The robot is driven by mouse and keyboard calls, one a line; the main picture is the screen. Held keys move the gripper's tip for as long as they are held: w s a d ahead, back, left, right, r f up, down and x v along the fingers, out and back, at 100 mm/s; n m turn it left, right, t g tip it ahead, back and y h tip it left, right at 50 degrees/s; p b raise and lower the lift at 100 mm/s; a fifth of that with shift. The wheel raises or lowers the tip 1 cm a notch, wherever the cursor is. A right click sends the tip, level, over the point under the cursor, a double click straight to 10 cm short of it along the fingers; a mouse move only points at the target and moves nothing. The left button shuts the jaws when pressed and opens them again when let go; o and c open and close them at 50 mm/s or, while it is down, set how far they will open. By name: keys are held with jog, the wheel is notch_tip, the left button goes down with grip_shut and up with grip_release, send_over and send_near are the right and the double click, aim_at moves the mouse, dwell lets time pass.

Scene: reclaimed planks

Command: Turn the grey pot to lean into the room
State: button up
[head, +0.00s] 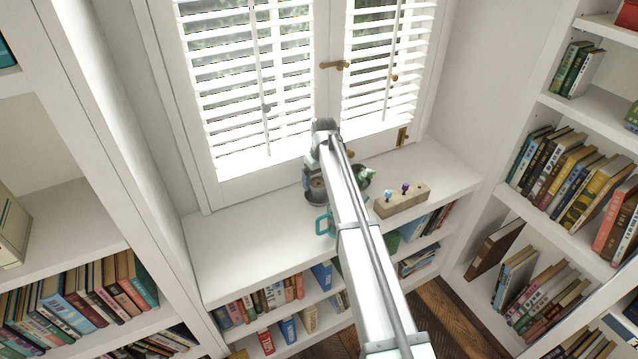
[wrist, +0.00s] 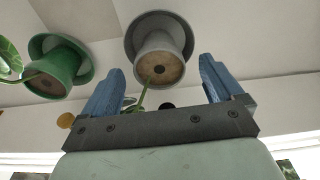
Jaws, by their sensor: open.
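The grey pot (head: 314,197) stands on the white sill below the window, partly hidden by my arm. In the wrist view the grey pot (wrist: 176,30) shows its rim, saucer and brown soil. Its green stem (wrist: 142,97) leans towards the bottom of the picture, on the bright window side, and its top is partly hidden by my gripper. My gripper (wrist: 157,86) is open, with its blue fingers spread on either side of the stem in the picture. Nothing is held. The pot is beyond the fingertips, with no contact visible.
A green pot (wrist: 62,62) with a plant stands close to the grey one. A wooden block (head: 402,202) with small coloured items is to the right. A teal-handled object (head: 324,222) is in front. Window handles and shelves of books surround the sill; its left part is clear.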

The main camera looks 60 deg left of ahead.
aim_at(322, 187)
notch_tip(322, 187, up, 11)
jog(key=d, duration=0.1)
jog(key=shift+d, duration=0.15)
